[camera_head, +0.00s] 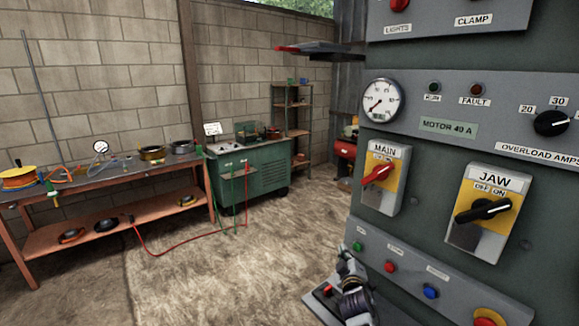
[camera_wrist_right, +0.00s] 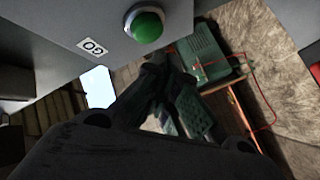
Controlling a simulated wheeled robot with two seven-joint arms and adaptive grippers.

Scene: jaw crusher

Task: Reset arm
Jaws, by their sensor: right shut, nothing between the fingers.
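My right gripper (camera_head: 345,264) is shut and empty at the lower left edge of the control panel (camera_head: 419,215). It is just below a green button (camera_head: 357,246) in the head view. In the right wrist view the dark closed fingers (camera_wrist_right: 172,95) point away, with the green button (camera_wrist_right: 148,25) and its GO label (camera_wrist_right: 92,46) above them. I cannot tell whether a fingertip touches the panel. My left gripper is not in view.
The panel has a red MAIN switch (camera_head: 378,174), a black JAW switch (camera_head: 483,211), and red (camera_head: 390,267) and blue (camera_head: 431,291) buttons. A workbench (camera_head: 130,211) and a green machine (camera_head: 253,178) stand at the back left. The floor between is mostly open, with a red cable.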

